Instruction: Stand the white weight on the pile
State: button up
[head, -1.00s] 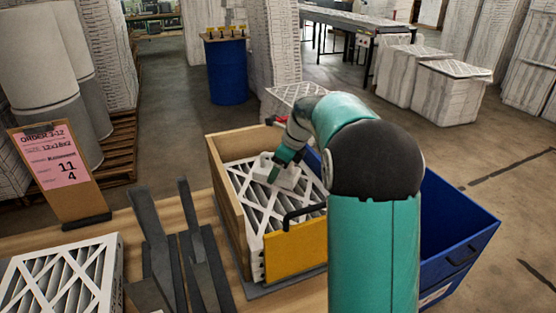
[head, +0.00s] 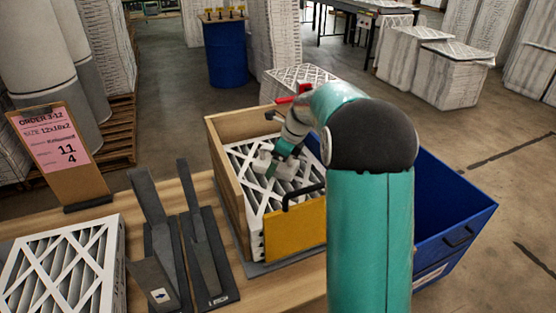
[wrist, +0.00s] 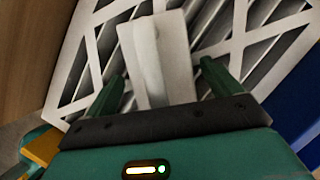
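The white weight (head: 285,170) rests on top of the pile of pleated filters (head: 253,198) in the wooden box with the yellow front. In the wrist view, the weight (wrist: 160,55) is a pale block with a ridge, lying over the white lattice of the top filter (wrist: 70,75). My gripper (head: 277,164) is low over the pile at the weight. In the wrist view, my gripper's two green fingers (wrist: 163,78) are apart, one on each side of the weight, with a small gap visible on both sides. The weight's near end is hidden by the gripper body.
The wooden box (head: 229,175) has a yellow front panel (head: 295,232) with a black handle. A blue bin (head: 455,215) stands to its right. On the bench are dark metal brackets (head: 205,255), another filter (head: 65,265) and a clipboard (head: 60,155) with a pink order sheet.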

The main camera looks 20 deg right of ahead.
jog(key=shift+r, duration=0.1)
jog(key=shift+d+r, duration=0.1)
jog(key=shift+r, duration=0.15)
jog(key=v, duration=1)
jog(key=shift+s+r, duration=0.1)
jog(key=shift+r, duration=0.2)
jog(key=shift+s+d+r, duration=0.1)
jog(key=shift+d+r, duration=0.05)
jog(key=shift+r, duration=0.15)
jog(key=s+a+r+n+h, duration=0.1)
jog(key=s+a+r+n, duration=0.1)
jog(key=s+a+n, duration=0.5)
jog(key=s+a+r+n+h, duration=0.1)
jog(key=s+a+r+n, duration=0.25)
jog(key=s+n, duration=0.35)
jog(key=s+a+f+n+t, duration=0.1)
jog(key=s+a+f+n, duration=0.2)
jog(key=s+n, duration=0.3)
jog(key=s+a+f+n+t+h, duration=0.1)
jog(key=s+a+f+n, duration=0.2)
jog(key=s+n, duration=0.4)
jog(key=s, duration=0.3)
